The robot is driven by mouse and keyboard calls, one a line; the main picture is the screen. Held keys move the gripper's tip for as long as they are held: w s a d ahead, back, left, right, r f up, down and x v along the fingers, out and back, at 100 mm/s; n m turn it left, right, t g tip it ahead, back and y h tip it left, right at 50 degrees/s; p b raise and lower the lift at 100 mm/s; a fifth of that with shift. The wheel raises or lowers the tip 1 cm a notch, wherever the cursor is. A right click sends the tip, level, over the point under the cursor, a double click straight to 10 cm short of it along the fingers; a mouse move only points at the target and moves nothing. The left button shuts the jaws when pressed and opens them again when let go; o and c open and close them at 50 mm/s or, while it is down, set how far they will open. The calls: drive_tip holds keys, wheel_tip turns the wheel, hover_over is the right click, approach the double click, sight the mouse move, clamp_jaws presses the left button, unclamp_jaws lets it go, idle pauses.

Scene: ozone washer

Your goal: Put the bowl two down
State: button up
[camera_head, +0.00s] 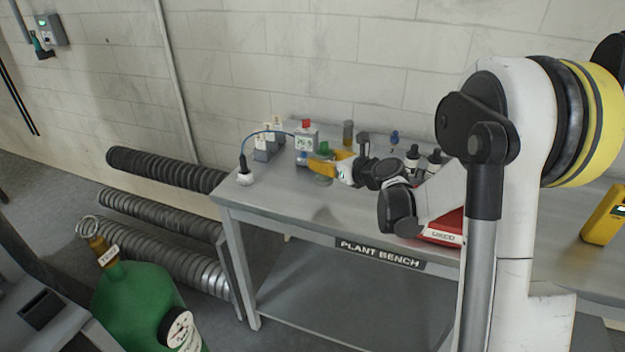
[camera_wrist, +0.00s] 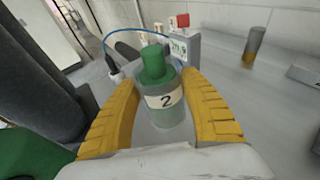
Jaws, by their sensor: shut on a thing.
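Bowl two (camera_wrist: 165,115) is a clear greenish cylinder with a green top and a white label reading 2. My gripper (camera_wrist: 162,85) has its yellow fingers closed around its sides, and the bowl looks upright. In the head view the bowl (camera_head: 324,180) is over the left part of the plant bench (camera_head: 275,205), partly hidden by my gripper (camera_head: 328,163). A faint dark patch shows on the bench in front of it. I cannot clearly tell whether its base touches the bench.
Behind the bowl stands a grey box with a red top (camera_head: 306,140). A white cable plug (camera_head: 244,177) is to the left. A grey cylinder (camera_head: 348,133), dark bottles (camera_head: 412,158) and a red case (camera_head: 443,230) are also on the bench. The front left bench top is clear.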

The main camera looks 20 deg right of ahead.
drive_tip(key=w+f+b, duration=0.1)
drive_tip(key=f, duration=0.1)
drive_tip(key=w+a+f+b, duration=0.1)
drive_tip(key=f, duration=0.1)
drive_tip(key=w+a+f+b, duration=0.1)
drive_tip(key=f, duration=0.1)
drive_tip(key=shift+w+a+f, duration=0.15)
drive_tip(key=shift+f, duration=0.2)
drive_tip(key=shift+r, duration=0.15)
drive_tip(key=o, duration=1.3)
